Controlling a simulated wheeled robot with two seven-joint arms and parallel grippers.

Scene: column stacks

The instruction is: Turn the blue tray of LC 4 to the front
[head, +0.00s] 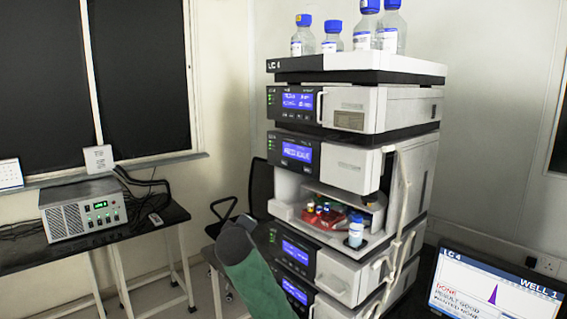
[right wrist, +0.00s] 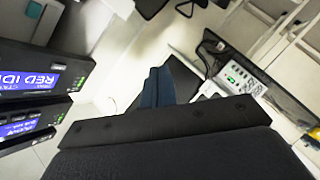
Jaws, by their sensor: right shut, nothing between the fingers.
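The LC 4 stack (head: 355,150) stands right of centre in the head view. Its open bay holds a turntable (head: 345,190) with a red tray (head: 328,219) at the front, carrying small vials. I cannot make out a blue tray. A blue-capped bottle (head: 356,232) stands at the bay's front right. An arm of mine, seemingly the right, comes up from the bottom edge in the head view, with its dark end (head: 238,228) left of and below the bay. In the right wrist view my right gripper (right wrist: 156,86) is shut and empty, apart from the stack. My left gripper is out of view.
Several blue-capped bottles (head: 365,35) stand on top of the stack. A pale tube (head: 403,190) runs down its right side. A monitor (head: 495,287) is at the lower right. A grey device (head: 85,208) sits on a side table, and a dark chair (head: 258,185) stands behind.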

